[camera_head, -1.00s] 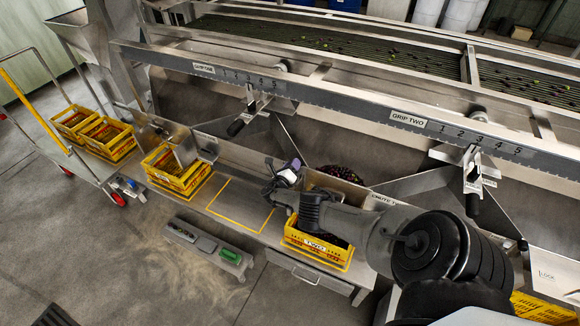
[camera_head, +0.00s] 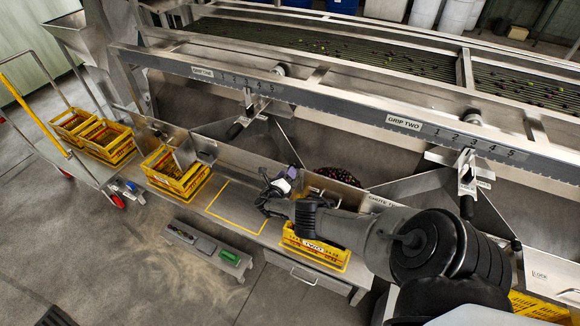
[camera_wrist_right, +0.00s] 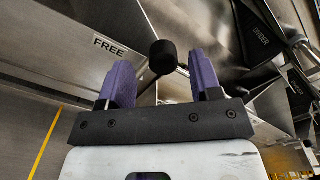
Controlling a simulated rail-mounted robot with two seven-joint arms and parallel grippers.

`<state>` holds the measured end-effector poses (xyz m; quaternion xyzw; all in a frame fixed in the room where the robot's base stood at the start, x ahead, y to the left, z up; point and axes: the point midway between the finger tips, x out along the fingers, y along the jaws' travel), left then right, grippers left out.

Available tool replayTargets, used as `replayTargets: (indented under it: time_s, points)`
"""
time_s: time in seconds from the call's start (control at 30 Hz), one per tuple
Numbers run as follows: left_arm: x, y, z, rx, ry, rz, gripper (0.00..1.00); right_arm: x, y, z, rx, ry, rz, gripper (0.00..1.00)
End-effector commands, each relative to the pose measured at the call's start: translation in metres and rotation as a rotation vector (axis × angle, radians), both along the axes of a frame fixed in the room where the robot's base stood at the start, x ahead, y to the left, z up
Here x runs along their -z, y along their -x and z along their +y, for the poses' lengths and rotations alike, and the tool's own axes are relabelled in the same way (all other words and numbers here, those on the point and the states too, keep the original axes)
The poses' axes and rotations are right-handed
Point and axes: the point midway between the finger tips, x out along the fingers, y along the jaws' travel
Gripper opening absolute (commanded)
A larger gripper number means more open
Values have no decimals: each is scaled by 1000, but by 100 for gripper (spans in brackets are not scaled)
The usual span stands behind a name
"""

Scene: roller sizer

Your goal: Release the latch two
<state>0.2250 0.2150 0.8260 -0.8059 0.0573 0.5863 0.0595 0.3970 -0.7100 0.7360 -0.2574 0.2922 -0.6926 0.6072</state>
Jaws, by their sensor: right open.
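My right gripper (camera_head: 283,174) reaches in over the bench, beside the chute opening behind crate two. In the right wrist view its purple fingers (camera_wrist_right: 161,66) are open. A black knob (camera_wrist_right: 163,56) on a thin rod shows between and beyond the fingertips; I cannot tell whether they touch it. A plate marked FREE (camera_wrist_right: 110,47) is left of the knob. In the head view the knob is not clearly seen by the gripper. My left gripper is not in view.
A yellow crate marked TWO (camera_head: 313,248) stands under my right forearm. A yellow outlined square (camera_head: 222,222) on the bench is empty. Another yellow crate (camera_head: 178,185) is to its left. A DIVIDER plate (camera_wrist_right: 262,33) is close on the right.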

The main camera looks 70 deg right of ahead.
Motion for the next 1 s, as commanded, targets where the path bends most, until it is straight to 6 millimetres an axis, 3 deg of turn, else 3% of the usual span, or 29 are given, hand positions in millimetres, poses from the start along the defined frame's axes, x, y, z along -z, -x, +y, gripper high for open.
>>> replayTargets:
  time_s: [0.03,0.2,0.5,1.0]
  points:
    - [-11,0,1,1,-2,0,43,-5,-2,12,-3,-3,1,58]
    - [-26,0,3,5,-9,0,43,-4,-5,45,-1,-1,3,58]
    - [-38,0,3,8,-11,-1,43,-2,-11,87,0,1,2,58]
    - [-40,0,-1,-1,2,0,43,0,-12,99,1,3,2,58]
